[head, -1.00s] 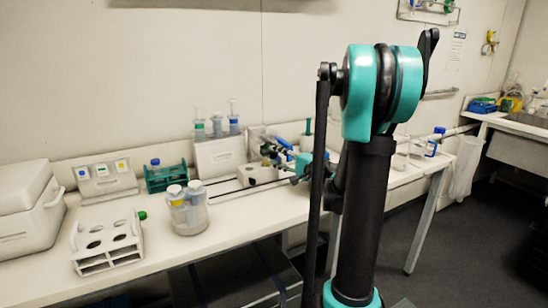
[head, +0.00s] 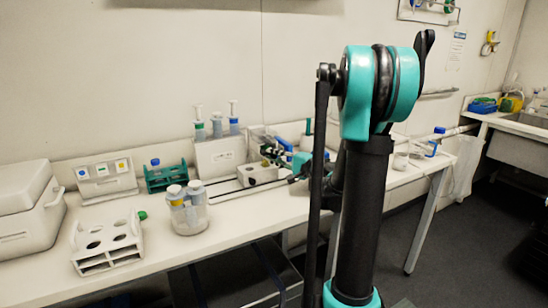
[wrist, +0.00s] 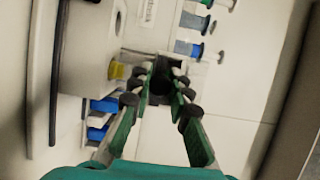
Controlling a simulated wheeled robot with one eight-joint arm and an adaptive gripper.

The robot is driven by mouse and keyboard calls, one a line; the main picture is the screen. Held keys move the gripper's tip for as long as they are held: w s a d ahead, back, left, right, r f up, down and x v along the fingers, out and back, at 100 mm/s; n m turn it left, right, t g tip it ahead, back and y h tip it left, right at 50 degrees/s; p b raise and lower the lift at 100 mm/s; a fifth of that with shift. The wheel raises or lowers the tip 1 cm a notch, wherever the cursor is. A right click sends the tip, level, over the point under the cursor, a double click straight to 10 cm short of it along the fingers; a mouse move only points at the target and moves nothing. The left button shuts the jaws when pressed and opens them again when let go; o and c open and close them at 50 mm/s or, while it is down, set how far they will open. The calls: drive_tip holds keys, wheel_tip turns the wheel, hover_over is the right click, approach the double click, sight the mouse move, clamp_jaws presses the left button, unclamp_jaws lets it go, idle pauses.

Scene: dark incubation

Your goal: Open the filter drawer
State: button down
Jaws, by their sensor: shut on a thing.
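My gripper (wrist: 163,90) reaches forward in the wrist view, its green and black fingers closed in around a small dark part (wrist: 160,72) that looks like the front or handle of the filter drawer. The fingers hide much of it, and how far the drawer stands out cannot be told. A white box (wrist: 88,45) with a round hole and a yellow knob (wrist: 118,70) lies just left of the fingertips. In the head view my gripper (head: 268,153) is at the back of the bench, above and behind the white box (head: 257,173), partly hidden by my arm.
A jar of bottles (head: 187,215), a tube rack (head: 107,245), a green rack (head: 166,178) and a lidded white box (head: 30,210) occupy the left bench. The front bench middle is clear.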

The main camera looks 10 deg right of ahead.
drive_tip(key=s+d, duration=0.2)
drive_tip(key=s, duration=0.5)
drive_tip(key=shift+d, duration=0.15)
drive_tip(key=c, duration=1.4)
unclamp_jaws()
drive_tip(key=v, duration=1.2)
